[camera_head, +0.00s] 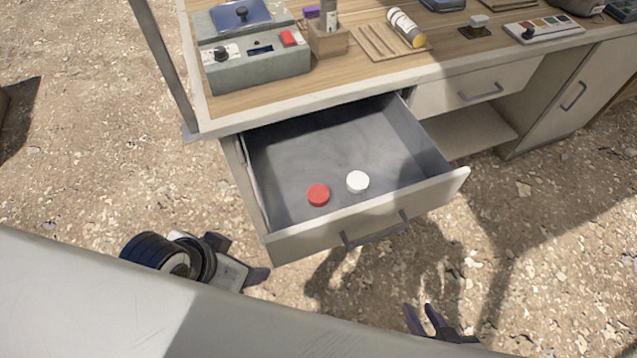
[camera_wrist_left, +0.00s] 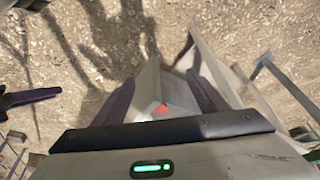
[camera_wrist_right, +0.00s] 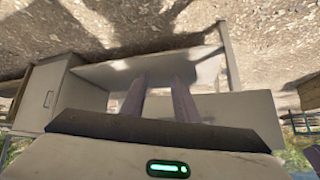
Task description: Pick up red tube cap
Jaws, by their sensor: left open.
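The red tube cap (camera_head: 318,194) lies on the floor of the open drawer (camera_head: 365,217), near its front. A white cap (camera_head: 357,181) lies just to its right, apart from it. In the left wrist view the red cap (camera_wrist_left: 160,109) shows as a small red patch between the fingers, partly cut off from below. My left gripper (camera_head: 245,262) is open and empty, outside the drawer near its front left corner. My right gripper (camera_head: 423,316) has its fingers apart and holds nothing, low in front of the drawer. It also shows in the right wrist view (camera_wrist_right: 160,90).
The drawer walls surround both caps. The wooden desktop (camera_head: 345,77) above carries a grey device (camera_head: 255,70), a tube holder (camera_head: 328,38) and a white bottle (camera_head: 406,27) on a rack. A pole stands at the desk's left. Gravel ground in front is open.

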